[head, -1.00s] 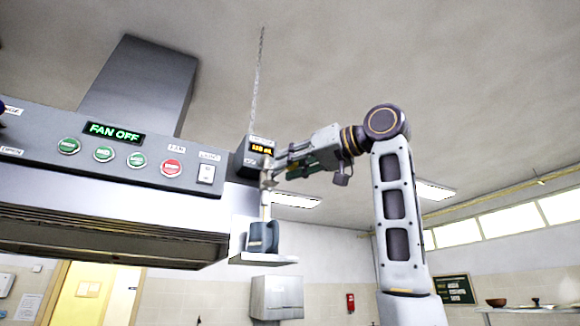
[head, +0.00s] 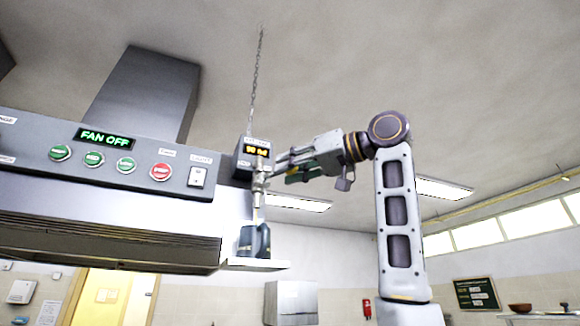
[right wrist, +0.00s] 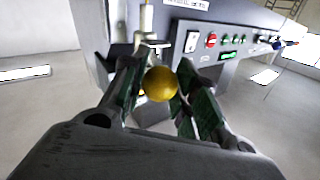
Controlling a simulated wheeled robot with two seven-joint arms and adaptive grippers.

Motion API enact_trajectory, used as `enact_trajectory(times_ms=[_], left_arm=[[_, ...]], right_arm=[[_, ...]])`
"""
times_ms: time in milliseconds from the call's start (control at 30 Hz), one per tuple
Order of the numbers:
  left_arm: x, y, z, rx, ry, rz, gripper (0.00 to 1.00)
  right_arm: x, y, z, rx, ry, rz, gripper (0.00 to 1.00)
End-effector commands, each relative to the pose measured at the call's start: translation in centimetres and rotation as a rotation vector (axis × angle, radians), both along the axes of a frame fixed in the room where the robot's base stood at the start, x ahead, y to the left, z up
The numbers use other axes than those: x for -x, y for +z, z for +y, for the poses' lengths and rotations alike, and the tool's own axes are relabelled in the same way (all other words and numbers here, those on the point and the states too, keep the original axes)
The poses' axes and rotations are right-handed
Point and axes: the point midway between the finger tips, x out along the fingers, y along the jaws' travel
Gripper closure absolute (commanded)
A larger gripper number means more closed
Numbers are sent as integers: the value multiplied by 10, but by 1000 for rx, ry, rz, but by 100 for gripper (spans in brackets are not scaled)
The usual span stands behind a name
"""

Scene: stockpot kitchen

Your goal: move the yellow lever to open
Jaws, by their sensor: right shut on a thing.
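My right gripper (head: 272,170) reaches in from the right to the small dispenser box (head: 252,155) beside the hood. The box has a lit orange readout, which seems to read 90 mL. In the right wrist view the yellow ball knob of the lever (right wrist: 158,84) sits between the fingers of my right gripper (right wrist: 156,92), which is shut on it. The knob hides most of the lever's stem. In the head view the fingers hide the knob. My left gripper is not in view.
The hood panel (head: 30,133) with green buttons, a red button, a switch and a "FAN OFF" display is left of the box. A dark blue jug (head: 247,241) stands on a small shelf (head: 256,265) below it. A chain (head: 256,80) hangs above. Open room lies right.

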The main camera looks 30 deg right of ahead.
Motion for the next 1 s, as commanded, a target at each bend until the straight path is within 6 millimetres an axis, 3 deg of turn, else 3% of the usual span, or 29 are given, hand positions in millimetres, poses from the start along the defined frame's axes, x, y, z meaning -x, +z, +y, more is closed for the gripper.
enact_trajectory(times_ms=[167, 200, 333, 767, 1000], left_arm=[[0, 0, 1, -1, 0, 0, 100], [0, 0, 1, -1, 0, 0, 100], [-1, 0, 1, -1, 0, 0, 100], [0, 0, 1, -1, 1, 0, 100], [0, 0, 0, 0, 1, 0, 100]], right_arm=[[-2, -2, -2, 0, -4, 6, 100], [-2, -2, -2, 0, -4, 6, 66], [-2, -1, -1, 0, -3, 5, 49], [1, 0, -1, 0, -1, 2, 48], [16, 0, -10, -1, -2, 1, 48]])
